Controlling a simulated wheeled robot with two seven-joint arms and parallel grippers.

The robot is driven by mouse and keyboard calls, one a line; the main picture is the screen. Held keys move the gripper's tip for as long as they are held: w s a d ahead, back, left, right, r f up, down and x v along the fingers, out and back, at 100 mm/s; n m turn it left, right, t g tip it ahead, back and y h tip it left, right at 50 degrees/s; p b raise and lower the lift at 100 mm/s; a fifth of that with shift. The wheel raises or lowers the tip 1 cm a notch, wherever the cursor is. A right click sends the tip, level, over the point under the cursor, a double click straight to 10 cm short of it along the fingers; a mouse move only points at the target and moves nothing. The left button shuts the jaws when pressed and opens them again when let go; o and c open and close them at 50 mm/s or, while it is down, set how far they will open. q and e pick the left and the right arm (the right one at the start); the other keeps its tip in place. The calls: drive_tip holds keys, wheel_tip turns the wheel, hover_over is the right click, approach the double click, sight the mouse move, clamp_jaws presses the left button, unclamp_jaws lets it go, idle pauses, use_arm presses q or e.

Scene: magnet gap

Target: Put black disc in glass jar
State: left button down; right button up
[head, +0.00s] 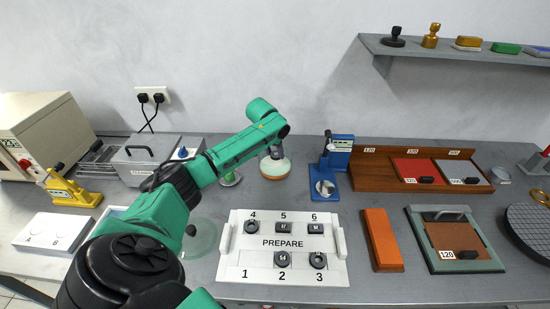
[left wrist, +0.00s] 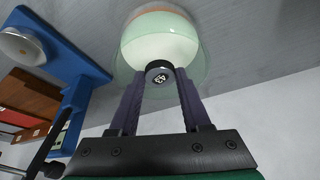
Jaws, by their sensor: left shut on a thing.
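My left gripper (left wrist: 160,82) is shut on a small black disc (left wrist: 160,72) with a pale printed mark on its face. In the left wrist view the disc sits between the fingertips and overlaps the near edge of the glass jar (left wrist: 158,38). The jar is see-through, with a pale greenish body and an orange-brown band. In the head view the jar (head: 275,169) stands on the bench below my left gripper (head: 276,153), and the disc is hard to make out there. I cannot tell whether the disc is over or inside the jar's opening. My right gripper is not in view.
A white PREPARE tray (head: 282,267) holds several black pieces; spot 1 is empty. A blue device (head: 328,180) stands right of the jar. An orange block (head: 382,240) and a framed board (head: 447,212) lie further right.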

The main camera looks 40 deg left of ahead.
sight(273, 158)
use_arm(q)
drive_tip(key=f, duration=0.3)
drive_tip(key=shift+s+a, duration=0.1)
drive_tip(key=shift+s, duration=0.1)
drive_tip(key=shift+w+f, duration=0.1)
drive_tip(key=shift+f, duration=0.2)
drive_tip(key=shift+f, duration=0.1)
drive_tip(key=shift+c, duration=1.8)
unclamp_jaws()
drive_tip(key=b+v, duration=0.1)
drive_tip(key=v, duration=1.1)
